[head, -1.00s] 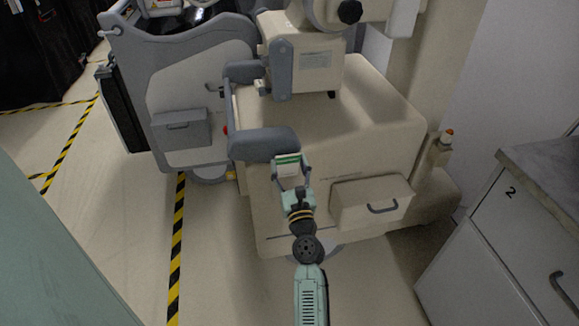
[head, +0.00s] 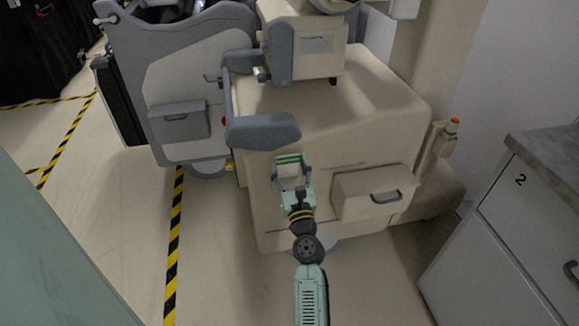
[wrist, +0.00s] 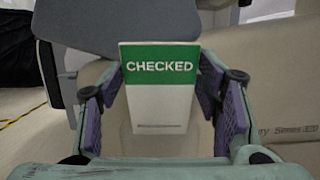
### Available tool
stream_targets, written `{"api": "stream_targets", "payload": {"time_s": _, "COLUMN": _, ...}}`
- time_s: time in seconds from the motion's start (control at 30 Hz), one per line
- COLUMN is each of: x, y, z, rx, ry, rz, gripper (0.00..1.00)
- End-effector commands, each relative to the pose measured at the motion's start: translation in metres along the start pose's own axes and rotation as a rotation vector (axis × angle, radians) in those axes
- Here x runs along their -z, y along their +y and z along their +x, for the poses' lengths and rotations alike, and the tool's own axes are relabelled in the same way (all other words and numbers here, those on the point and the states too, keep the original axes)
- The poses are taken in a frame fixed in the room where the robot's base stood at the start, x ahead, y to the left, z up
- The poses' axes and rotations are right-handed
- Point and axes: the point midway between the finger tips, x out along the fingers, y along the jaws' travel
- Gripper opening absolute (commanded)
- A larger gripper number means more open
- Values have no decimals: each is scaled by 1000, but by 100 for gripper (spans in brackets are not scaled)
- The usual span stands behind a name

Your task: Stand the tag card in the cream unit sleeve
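The tag card (head: 289,168), white with a green top band reading CHECKED, is upright between the fingertips of my gripper (head: 291,172). In the wrist view the card (wrist: 160,100) faces me, with a purple-padded finger of my gripper (wrist: 161,82) at each side edge. The cream unit (head: 330,130) is the large wheeled machine behind the card. My gripper is in front of its body, below a grey padded arm. I cannot clearly make out a sleeve on the unit; the card and gripper hide part of its front.
A cream box with a dark handle (head: 375,195) juts from the unit's front, right of my gripper. A grey padded arm (head: 262,129) overhangs above-left. A grey cart (head: 190,80) stands left. A cabinet marked 2 (head: 500,240) is at right. Striped tape (head: 174,245) crosses the floor.

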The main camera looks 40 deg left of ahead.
Motion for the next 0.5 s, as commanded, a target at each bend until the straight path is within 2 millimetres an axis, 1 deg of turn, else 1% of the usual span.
{"api": "stream_targets", "payload": {"time_s": 0.07, "x": 0, "y": 0, "z": 0, "rx": 0, "ry": 0, "rz": 0, "gripper": 64}}
{"api": "stream_targets", "payload": {"time_s": 0.3, "x": 0, "y": 0, "z": 0, "rx": 0, "ry": 0, "rz": 0, "gripper": 80}}
{"api": "stream_targets", "payload": {"time_s": 0.5, "x": 0, "y": 0, "z": 0, "rx": 0, "ry": 0, "rz": 0, "gripper": 81}}
